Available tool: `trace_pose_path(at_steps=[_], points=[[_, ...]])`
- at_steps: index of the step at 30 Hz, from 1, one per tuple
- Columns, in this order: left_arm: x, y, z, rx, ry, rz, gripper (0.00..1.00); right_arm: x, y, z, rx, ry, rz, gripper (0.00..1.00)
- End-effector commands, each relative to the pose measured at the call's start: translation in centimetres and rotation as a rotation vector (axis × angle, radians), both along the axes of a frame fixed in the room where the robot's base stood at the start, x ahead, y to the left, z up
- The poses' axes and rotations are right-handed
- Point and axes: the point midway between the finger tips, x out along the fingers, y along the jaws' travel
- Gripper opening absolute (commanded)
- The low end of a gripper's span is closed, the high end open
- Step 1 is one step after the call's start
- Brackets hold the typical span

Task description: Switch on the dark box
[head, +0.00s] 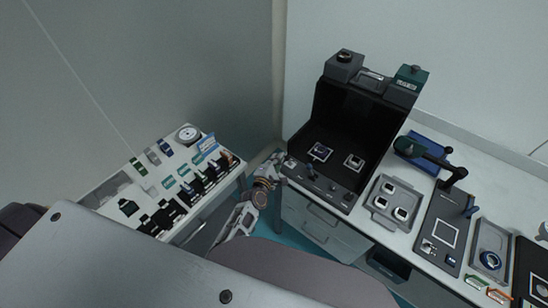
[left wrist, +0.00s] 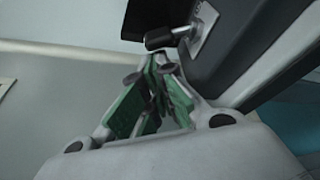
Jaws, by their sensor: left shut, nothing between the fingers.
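The dark box (head: 345,122) is a tall black open-fronted housing on the right-hand table. Its sloping front panel (head: 325,184) carries several small knobs or switches. My left gripper (head: 279,157) is at the left end of this panel. In the left wrist view, my left gripper (left wrist: 160,64) has green-padded fingers that are shut and empty. Just beyond the fingertips is a dark toggle lever (left wrist: 165,38) on a light plate (left wrist: 203,24) on the dark box's edge (left wrist: 265,50). I cannot tell whether the fingertips touch the lever. My right gripper is not in view.
Two small square parts lie inside the box. A grey tray (head: 382,222) of square parts and a black-armed device (head: 446,215) stand to its right. Another white table (head: 105,192) with several small items is at the left. A floor gap separates the tables.

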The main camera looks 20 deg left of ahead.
Motion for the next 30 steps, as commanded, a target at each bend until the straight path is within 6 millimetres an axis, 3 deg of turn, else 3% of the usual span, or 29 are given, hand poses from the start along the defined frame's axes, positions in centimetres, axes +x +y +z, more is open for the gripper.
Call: trace_pose_path(at_steps=[30], points=[[-0.15,-0.34,0.34,0.065,-0.023,0.0,0.0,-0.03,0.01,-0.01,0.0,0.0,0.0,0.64]])
